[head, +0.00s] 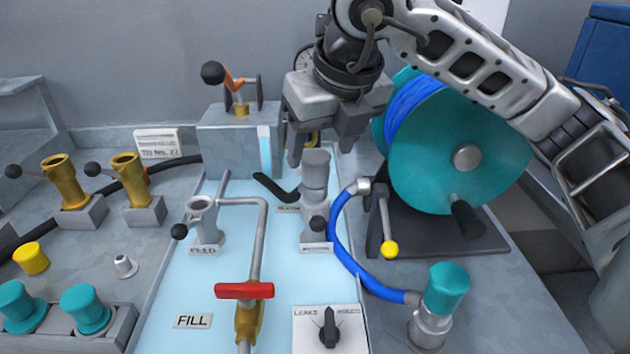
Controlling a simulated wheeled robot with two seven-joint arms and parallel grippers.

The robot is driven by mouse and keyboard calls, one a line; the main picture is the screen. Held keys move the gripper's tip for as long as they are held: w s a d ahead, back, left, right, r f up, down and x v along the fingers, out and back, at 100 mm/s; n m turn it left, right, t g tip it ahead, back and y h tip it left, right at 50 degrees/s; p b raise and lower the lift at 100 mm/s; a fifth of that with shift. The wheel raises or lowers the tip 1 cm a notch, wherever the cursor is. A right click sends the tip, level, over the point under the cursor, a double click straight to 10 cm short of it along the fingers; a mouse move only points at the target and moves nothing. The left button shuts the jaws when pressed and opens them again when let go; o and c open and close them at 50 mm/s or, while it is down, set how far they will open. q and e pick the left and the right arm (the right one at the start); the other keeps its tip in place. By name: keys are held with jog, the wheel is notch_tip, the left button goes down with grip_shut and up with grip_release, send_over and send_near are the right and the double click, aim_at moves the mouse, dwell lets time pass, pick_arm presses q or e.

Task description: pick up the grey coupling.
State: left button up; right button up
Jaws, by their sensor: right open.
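A grey cylindrical coupling (315,172) stands upright on top of a grey fitting (313,218) with a dark ball-ended lever, near the middle of the head view. My right gripper (320,148) is open, pointing down just above and around the level of the coupling's top. Its fingers appear on either side of the coupling's top, but I cannot tell whether they touch it. My left gripper is not in view.
A teal hose reel (460,150) with blue hose stands close on the right. The hose ends at a teal-capped fitting (447,290). A grey block (240,140) with a lever is behind left. A pipe with a red handle (244,290) is in front.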

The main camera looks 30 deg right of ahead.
aim_at(316, 155)
jog(key=x, duration=0.7)
jog(key=shift+w+d+f, duration=0.1)
jog(key=shift+w+f, duration=0.1)
jog(key=shift+r, duration=0.1)
jog(key=c, duration=1.3)
jog(key=shift+o, duration=0.2)
jog(key=shift+r, duration=0.1)
jog(key=shift+r, duration=0.6)
jog(key=s+a+r, duration=0.2)
jog(key=s+r, duration=0.9)
jog(key=s, duration=0.2)
jog(key=shift+s+a+r, duration=0.3)
jog(key=shift+s, duration=0.1)
